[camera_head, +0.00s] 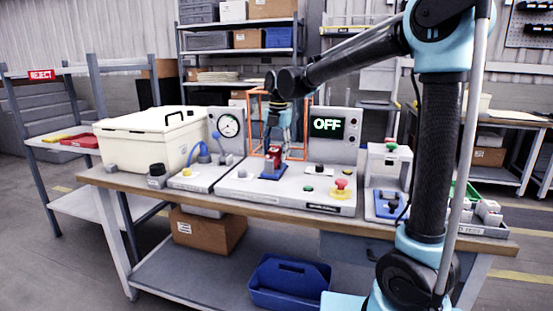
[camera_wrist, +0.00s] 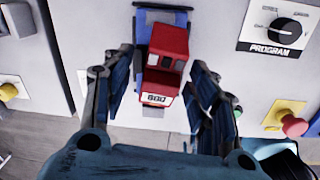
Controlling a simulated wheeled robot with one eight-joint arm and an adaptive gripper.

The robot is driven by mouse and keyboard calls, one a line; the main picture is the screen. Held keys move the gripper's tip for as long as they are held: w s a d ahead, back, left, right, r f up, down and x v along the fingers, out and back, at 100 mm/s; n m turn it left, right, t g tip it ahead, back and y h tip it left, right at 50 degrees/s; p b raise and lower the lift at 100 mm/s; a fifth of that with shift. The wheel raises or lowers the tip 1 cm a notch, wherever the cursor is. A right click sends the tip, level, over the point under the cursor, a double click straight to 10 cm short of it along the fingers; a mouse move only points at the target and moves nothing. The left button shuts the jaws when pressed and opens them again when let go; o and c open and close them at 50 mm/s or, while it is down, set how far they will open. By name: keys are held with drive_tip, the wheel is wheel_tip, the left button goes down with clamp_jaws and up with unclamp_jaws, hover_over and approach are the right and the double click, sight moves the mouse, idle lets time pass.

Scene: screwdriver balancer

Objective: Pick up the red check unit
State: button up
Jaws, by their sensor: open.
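The red check unit (camera_wrist: 166,58) is a small red block with a white label on its near end, in the upper middle of the wrist view. It rests on a blue cradle (camera_wrist: 144,20) on the grey test bench. In the head view the red unit (camera_head: 274,153) shows small in the blue cradle (camera_head: 273,172), partly covered by my gripper. My gripper (camera_wrist: 156,85) is open in the wrist view, one finger to the left and one to the right of the unit, with gaps between. In the head view my gripper (camera_head: 276,140) points down above the cradle.
A red emergency button (camera_head: 341,184) sits to the right. A cream case (camera_head: 150,135) and a gauge panel (camera_head: 228,125) stand to the left.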

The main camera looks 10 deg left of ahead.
sight(274, 147)
clamp_jaws()
wheel_tip(274, 147, up, 9)
drive_tip(key=shift+r, duration=0.2)
drive_tip(key=f+g, duration=0.1)
drive_tip(key=f+n+g, duration=0.1)
drive_tip(key=f, duration=0.1)
drive_tip(key=f+g, duration=0.1)
drive_tip(key=shift+w+a+f, duration=0.3)
drive_tip(key=shift+w+f, duration=0.05)
drive_tip(key=shift+w, duration=0.05)
drive_tip(key=shift+w+f+n+g, duration=0.1)
drive_tip(key=shift+f+n+g, duration=0.3)
drive_tip(key=shift+f+g, duration=0.2)
drive_tip(key=shift+f, duration=1.85)
